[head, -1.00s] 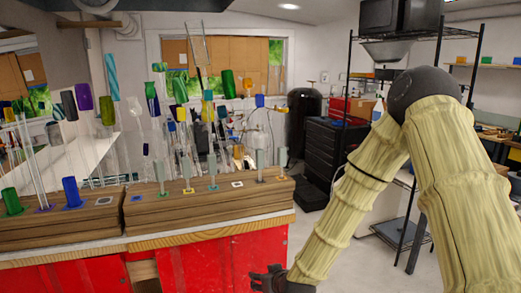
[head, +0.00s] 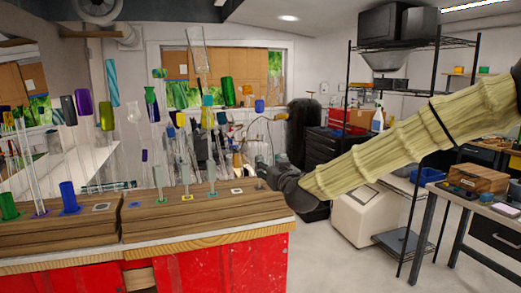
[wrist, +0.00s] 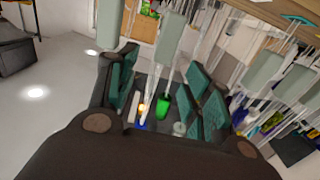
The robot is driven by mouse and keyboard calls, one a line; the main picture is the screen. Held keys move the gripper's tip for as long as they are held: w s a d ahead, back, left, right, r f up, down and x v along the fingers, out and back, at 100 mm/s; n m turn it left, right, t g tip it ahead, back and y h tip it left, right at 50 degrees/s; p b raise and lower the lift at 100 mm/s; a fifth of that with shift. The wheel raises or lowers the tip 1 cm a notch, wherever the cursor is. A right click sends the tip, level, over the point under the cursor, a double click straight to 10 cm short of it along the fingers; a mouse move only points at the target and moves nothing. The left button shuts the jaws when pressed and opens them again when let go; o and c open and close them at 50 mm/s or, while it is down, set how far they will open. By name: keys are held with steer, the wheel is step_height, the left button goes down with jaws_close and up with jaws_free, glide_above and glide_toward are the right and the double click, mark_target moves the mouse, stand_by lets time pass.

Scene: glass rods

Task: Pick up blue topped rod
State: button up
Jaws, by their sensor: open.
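A small blue top (head: 259,105) shows in the head view above and behind my gripper; I cannot tell which rod below carries it. My gripper (head: 264,170) is at the right end of the wooden rack. In the wrist view it is open, with teal finger pads (wrist: 160,92) apart. Clear rods with pale grey-green tops (wrist: 173,35) cross the wrist view in front of and between the fingers. A small blue piece (wrist: 142,125) and a green one (wrist: 162,107) show between the pads. No rod is visibly gripped.
The wooden rack (head: 200,225) lies on a bench with red doors (head: 232,265) and holds several upright rods. A dark blue cup-like piece (head: 68,194) and a green one (head: 8,205) stand at left. Floor right of the bench is open. A wire shelf (head: 400,45) stands behind.

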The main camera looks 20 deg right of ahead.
mark_target(260, 156)
steer(key=shift+w+a+f+p, duration=0.15)
steer(key=shift+w+p, duration=0.6)
steer(key=shift+w, duration=1.35)
steer(key=shift+w+a+r+p, duration=0.15)
steer(key=shift+w+p, duration=0.55)
steer(key=shift+w, duration=1.35)
steer(key=shift+f, duration=0.1)
jaws_close()
